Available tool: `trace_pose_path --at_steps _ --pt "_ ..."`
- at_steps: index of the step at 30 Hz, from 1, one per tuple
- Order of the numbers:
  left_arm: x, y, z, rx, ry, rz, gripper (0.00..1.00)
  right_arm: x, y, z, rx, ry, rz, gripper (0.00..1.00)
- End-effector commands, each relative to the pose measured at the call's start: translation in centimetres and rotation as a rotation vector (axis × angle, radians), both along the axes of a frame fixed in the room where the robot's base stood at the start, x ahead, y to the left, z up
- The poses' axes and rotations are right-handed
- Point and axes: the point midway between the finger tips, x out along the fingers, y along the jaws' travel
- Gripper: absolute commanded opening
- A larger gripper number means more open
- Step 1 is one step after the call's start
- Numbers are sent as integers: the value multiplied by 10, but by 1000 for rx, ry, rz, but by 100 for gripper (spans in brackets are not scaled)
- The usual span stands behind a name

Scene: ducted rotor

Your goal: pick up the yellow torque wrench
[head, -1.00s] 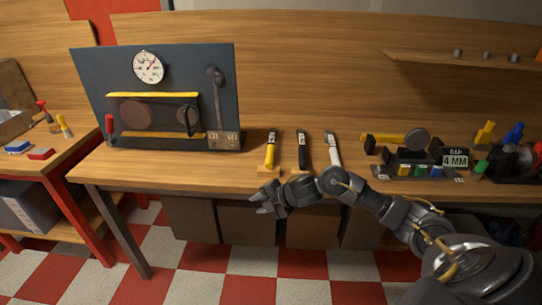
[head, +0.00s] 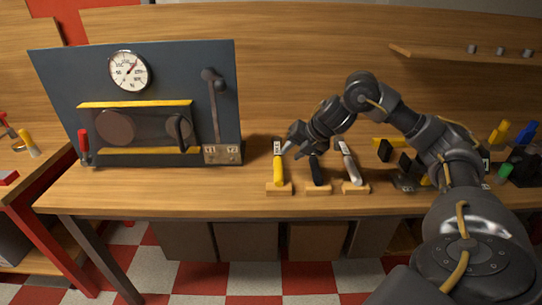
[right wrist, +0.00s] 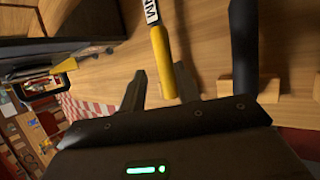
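The yellow torque wrench (head: 278,168) stands in a small wooden holder on the bench, its yellow handle down and a white label near its top. My right gripper (head: 289,150) is just beside its upper part in the head view. In the right wrist view the right gripper (right wrist: 160,70) is open, with one finger on each side of the yellow handle (right wrist: 162,52). I see no clear contact, and cannot tell how deep the handle sits between the fingers. My left gripper is not in view.
A black-handled tool (head: 316,170) and a white-grey one (head: 348,163) stand in holders just right of the wrench. A dark panel with a dial (head: 128,70) and lever stands at the left. My right arm covers part of the items at the right.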

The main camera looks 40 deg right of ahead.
Motion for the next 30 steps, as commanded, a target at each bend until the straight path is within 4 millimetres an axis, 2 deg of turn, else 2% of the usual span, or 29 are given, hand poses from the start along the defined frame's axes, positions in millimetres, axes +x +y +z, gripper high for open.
trace_pose_path --at_steps 7,12,15,20,27,30 --pt "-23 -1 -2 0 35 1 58 17 1 -30 2 4 -8 32" --pt "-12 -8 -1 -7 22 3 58 28 4 -43 1 1 -6 32" --pt "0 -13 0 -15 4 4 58 30 5 -44 1 0 -5 32" --pt "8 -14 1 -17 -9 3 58 36 8 -51 3 2 -4 32" --pt "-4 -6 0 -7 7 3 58 57 13 -78 2 1 -4 32" --pt "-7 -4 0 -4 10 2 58 62 14 -83 1 1 -4 32"
